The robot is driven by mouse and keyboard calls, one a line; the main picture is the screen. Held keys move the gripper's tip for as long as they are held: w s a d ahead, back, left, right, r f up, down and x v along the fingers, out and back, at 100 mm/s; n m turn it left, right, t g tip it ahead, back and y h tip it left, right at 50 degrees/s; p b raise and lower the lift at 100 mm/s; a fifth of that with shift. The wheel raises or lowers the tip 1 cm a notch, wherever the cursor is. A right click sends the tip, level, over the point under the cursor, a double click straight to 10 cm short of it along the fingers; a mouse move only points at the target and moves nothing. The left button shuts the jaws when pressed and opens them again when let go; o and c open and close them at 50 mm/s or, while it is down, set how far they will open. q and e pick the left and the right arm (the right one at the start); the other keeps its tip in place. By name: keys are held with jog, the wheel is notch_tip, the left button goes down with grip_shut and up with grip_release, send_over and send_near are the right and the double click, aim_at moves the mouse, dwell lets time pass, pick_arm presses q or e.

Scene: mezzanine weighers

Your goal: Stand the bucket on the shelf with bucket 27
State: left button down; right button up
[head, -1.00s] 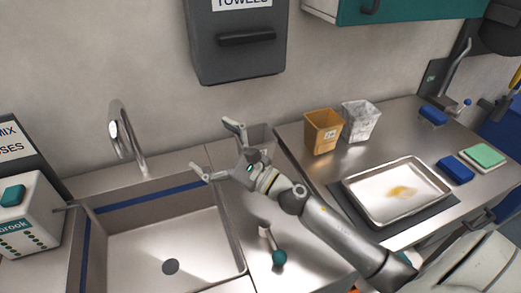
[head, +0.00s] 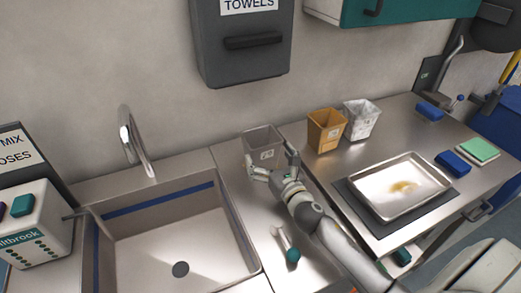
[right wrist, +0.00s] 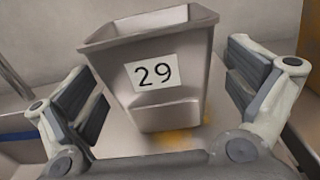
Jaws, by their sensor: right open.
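A grey tapered bucket (head: 262,140) stands upright on the steel counter between the sink and the raised worktop. In the right wrist view the bucket (right wrist: 155,95) carries a white label reading 29. My right gripper (head: 272,168) is open in front of it. In the wrist view its fingers lie to the left and right of the bucket, with gaps showing. An orange-brown bucket (head: 325,131) and a whitish bucket (head: 360,119) stand on the worktop to the right; their labels are too small to read. No shelf with bucket 27 is recognisable. My left gripper is not in view.
The sink (head: 175,240) lies left, with a tap (head: 133,140) behind it. A teal-ended tool (head: 287,245) lies on the counter near my right arm. A metal tray (head: 397,187) is on the worktop. A towel dispenser (head: 240,60) hangs above.

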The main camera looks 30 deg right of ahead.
aim_at(256, 140)
jog(key=w+p, duration=0.1)
jog(key=w, duration=0.4)
jog(key=c, duration=1.1)
jog(key=shift+c, duration=0.9)
jog(key=shift+r, duration=0.1)
